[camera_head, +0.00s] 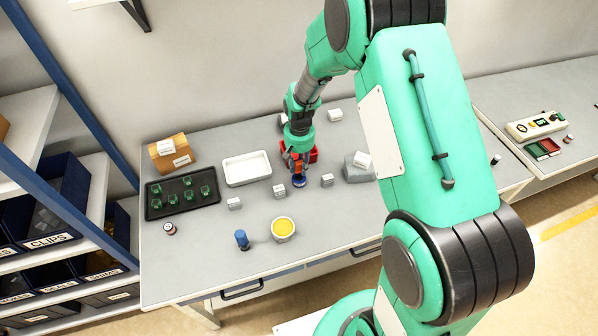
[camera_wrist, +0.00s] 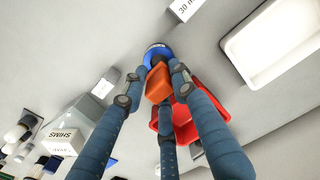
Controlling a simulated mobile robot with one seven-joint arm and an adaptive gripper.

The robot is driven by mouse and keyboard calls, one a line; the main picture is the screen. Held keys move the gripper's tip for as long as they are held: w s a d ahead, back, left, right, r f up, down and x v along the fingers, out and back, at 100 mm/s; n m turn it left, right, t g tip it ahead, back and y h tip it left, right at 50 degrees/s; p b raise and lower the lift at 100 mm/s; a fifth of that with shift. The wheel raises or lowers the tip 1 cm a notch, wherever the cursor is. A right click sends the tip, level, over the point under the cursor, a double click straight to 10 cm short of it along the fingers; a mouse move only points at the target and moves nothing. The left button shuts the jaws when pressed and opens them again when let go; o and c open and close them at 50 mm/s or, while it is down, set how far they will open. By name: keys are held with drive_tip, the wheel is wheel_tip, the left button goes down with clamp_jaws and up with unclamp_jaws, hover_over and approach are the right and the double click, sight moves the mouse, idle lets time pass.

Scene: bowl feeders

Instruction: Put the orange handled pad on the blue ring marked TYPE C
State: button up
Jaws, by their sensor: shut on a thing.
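My gripper (camera_head: 297,168) points down over the table and is shut on the orange handled pad. In the wrist view the orange pad (camera_wrist: 159,84) sits between the fingertips (camera_wrist: 153,88). The blue ring (camera_wrist: 156,52) shows just beyond the pad in the wrist view. In the head view the blue ring (camera_head: 299,183) lies directly below my gripper. The pad's underside is hidden, so I cannot tell whether it touches the ring. The TYPE C marking is not readable.
A red bin (camera_head: 313,154) stands close beside my gripper, and a white tray (camera_head: 247,168) is to the left. Small white label blocks (camera_head: 279,191) stand nearby. A yellow-filled cup (camera_head: 283,229) and a blue knob (camera_head: 242,239) are nearer the front edge. A dark tray (camera_head: 160,207) holds green pieces.

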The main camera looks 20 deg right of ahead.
sight(299, 172)
drive_tip(key=shift+f, duration=1.7)
drive_tip(key=shift+f+b, duration=0.2)
drive_tip(key=shift+b, duration=0.1)
drive_tip(key=o, duration=1.1)
drive_tip(key=shift+r, duration=0.1)
wheel_tip(299, 172, up, 12)
drive_tip(key=shift+r+p, duration=0.1)
drive_tip(key=shift+p, duration=0.6)
